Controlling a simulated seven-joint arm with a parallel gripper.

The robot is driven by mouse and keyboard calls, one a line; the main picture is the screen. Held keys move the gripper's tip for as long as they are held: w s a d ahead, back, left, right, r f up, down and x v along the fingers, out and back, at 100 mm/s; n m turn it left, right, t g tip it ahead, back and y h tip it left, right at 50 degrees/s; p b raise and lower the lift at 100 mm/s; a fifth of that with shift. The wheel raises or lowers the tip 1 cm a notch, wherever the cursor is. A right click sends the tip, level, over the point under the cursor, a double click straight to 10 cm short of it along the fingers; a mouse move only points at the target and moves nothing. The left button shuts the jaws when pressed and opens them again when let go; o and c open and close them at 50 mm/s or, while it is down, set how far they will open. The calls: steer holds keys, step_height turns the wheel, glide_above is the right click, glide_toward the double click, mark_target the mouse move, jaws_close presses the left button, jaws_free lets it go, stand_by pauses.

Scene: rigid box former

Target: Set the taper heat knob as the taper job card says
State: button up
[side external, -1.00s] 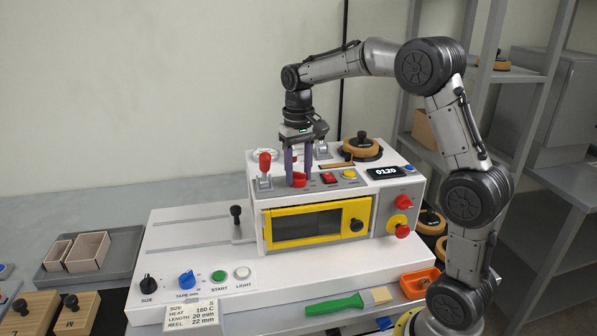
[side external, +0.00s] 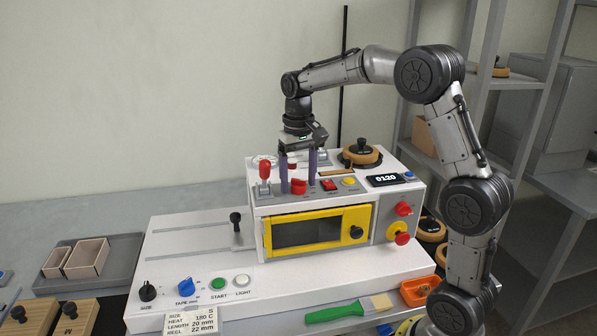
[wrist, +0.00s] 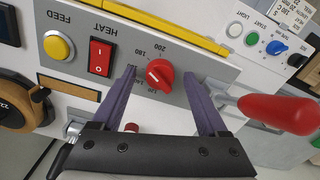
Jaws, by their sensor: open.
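The red heat knob (wrist: 160,73) sits on the grey panel of the taper, beside printed numbers of which 180 and 200 are legible. Its white mark points toward the left in the wrist view; the number it meets is not clear. In the side view the red knob (side external: 298,187) shows on the machine's top. My gripper (side external: 298,189) points down with its two purple fingers open on either side of the knob. In the wrist view the gripper (wrist: 161,77) shows gaps between fingers and knob. The job card (side external: 192,321) at the front reads heat 180 C, length 20 mm, reel 22 mm.
A red-handled lever (side external: 264,170) stands close left of the gripper. A red HEAT switch (wrist: 101,56) and yellow FEED button (wrist: 59,46) are close by. The display (side external: 385,179) reads 0120. A tape roll (side external: 361,155) sits behind. A green-handled brush (side external: 335,311) lies in front.

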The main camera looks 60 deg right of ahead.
mark_target(298, 180)
step_height(298, 180, up, 14)
stand_by(0.5)
steer(key=shift+f, duration=0.1)
steer(key=s+a+r+n+t, duration=0.2)
steer(key=s+a+r, duration=0.3)
steer(key=s+a, duration=0.55)
steer(key=s+a+f+n+t, duration=0.2)
steer(key=s+f+n+t, duration=0.1)
steer(key=s+f, duration=0.9)
step_height(298, 180, down, 5)
steer(key=shift+s+a+r+n+t, duration=0.15)
steer(key=shift+s+a+n+t, duration=0.15)
steer(key=shift+s+a+n, duration=0.15)
